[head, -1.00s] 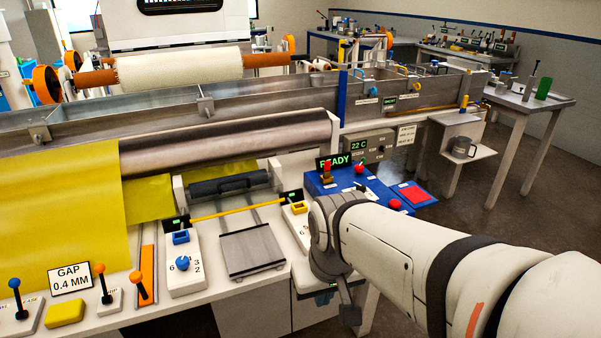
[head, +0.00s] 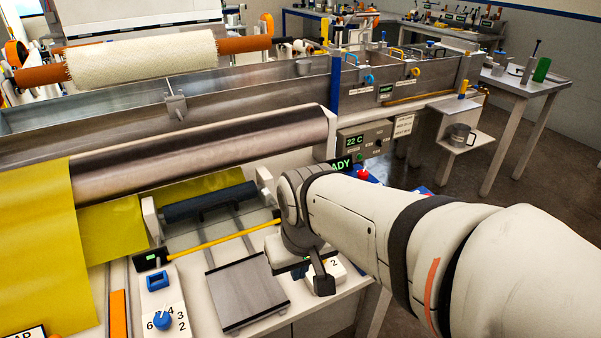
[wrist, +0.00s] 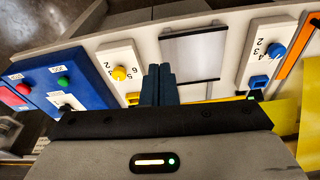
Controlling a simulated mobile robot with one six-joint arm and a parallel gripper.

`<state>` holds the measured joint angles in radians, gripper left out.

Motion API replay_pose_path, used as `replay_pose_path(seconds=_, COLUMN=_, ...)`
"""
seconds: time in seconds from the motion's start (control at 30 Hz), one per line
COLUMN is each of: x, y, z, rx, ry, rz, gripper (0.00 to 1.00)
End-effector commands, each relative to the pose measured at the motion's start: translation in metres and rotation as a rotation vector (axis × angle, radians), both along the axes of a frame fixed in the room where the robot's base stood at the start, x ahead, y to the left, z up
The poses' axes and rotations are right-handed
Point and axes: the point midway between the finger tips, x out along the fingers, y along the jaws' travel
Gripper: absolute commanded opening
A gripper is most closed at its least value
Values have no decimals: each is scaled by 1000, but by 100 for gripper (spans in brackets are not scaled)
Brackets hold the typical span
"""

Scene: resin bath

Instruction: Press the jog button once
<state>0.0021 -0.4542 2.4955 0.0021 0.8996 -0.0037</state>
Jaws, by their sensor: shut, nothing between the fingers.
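The blue control panel (wrist: 85,75) is at the left of the wrist view. In the head view my arm hides most of the panel; a red knob (head: 362,174) and part of the lit READY sign (head: 341,165) show. My gripper (wrist: 159,72) is shut and empty, to the right of the panel in the wrist view, between the yellow dial and the grey plate.
A yellow dial (wrist: 119,73) on a white block stands beside the panel. A grey plate (head: 245,292) and a blue dial (head: 162,321) lie left of my arm in the head view. The steel roller (head: 220,145) and bath are behind.

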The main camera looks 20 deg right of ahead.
Motion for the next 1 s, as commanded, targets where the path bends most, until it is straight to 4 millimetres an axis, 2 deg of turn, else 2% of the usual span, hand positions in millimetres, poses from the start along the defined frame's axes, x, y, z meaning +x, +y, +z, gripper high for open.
replay_pose_path(seconds=0.17, x=3, y=-1, z=1, rx=27, ry=13, rz=-35, gripper=0)
replay_pose_path(seconds=0.27, x=13, y=-6, z=2, rx=106, ry=41, rz=-129, gripper=0)
replay_pose_path(seconds=0.37, x=33, y=-16, z=4, rx=243, ry=76, rz=-319, gripper=0)
replay_pose_path(seconds=0.47, x=61, y=-36, z=5, rx=414, ry=97, rz=-569, gripper=0)
replay_pose_path(seconds=0.57, x=89, y=-70, z=4, rx=587, ry=90, rz=-839, gripper=0)
replay_pose_path(seconds=0.67, x=113, y=-116, z=1, rx=747, ry=61, rz=-1113, gripper=0)
replay_pose_path(seconds=0.7, x=119, y=-137, z=-2, rx=807, ry=44, rz=-1219, gripper=0)
replay_pose_path(seconds=0.8, x=128, y=-188, z=-10, rx=932, ry=-6, rz=-1458, gripper=0)
replay_pose_path(seconds=0.9, x=128, y=-232, z=-19, rx=1023, ry=-57, rz=-1644, gripper=0)
replay_pose_path(seconds=1.0, x=125, y=-260, z=-27, rx=1079, ry=-91, rz=-1761, gripper=0)
